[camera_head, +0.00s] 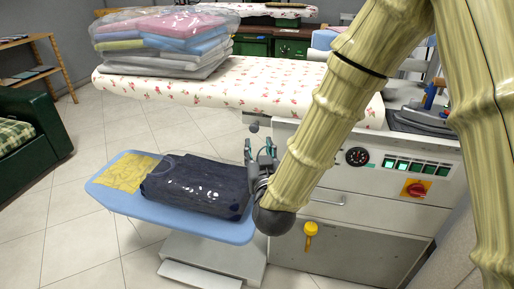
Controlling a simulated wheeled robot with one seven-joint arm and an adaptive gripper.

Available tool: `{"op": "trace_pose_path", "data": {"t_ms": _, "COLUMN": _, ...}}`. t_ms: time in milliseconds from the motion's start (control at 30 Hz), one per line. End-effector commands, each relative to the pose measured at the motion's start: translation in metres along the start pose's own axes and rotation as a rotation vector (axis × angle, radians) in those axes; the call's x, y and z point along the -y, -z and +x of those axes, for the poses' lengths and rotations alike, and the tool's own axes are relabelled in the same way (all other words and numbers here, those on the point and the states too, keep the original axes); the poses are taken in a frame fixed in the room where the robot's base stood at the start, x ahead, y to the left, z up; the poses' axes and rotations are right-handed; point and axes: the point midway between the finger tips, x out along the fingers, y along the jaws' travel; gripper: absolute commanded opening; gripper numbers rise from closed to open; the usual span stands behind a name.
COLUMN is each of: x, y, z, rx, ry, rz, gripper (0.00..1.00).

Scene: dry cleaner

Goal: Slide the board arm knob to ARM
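My gripper (259,148) is in front of the left end of the white cabinet, above the blue board. Its two dark fingers stand apart, and nothing shows between them. A small dark knob (254,126) sits just above the fingertips, under the edge of the floral ironing board (245,86). I cannot tell whether they touch. A yellow knob (310,230) on a short stem is on the lower cabinet front, right of and below my gripper. No ARM label is readable, so I cannot tell which knob is the board arm knob. My arm hides part of the cabinet front.
The blue board (215,227) holds a dark bagged garment (195,187) and a yellow cloth (122,173). Bagged folded clothes (165,42) lie on the floral board. A red switch (416,189), gauge (357,157) and green buttons (410,167) are on the cabinet.

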Motion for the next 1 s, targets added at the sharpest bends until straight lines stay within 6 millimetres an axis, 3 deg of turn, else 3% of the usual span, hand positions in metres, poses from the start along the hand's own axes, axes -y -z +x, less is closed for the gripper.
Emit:
{"op": "trace_pose_path", "data": {"t_ms": 33, "x": 0.001, "y": 0.001, "z": 0.0, "rx": 0.001, "ry": 0.002, "rz": -0.016, "gripper": 0.24}}
{"op": "trace_pose_path", "data": {"t_ms": 167, "x": 0.005, "y": 0.004, "z": 0.002, "rx": 0.004, "ry": 0.012, "rz": -0.128, "gripper": 0.0}}
{"op": "trace_pose_path", "data": {"t_ms": 1000, "x": 0.054, "y": -0.004, "z": 0.009, "rx": -0.059, "ry": 0.139, "rz": -1.459, "gripper": 0.0}}
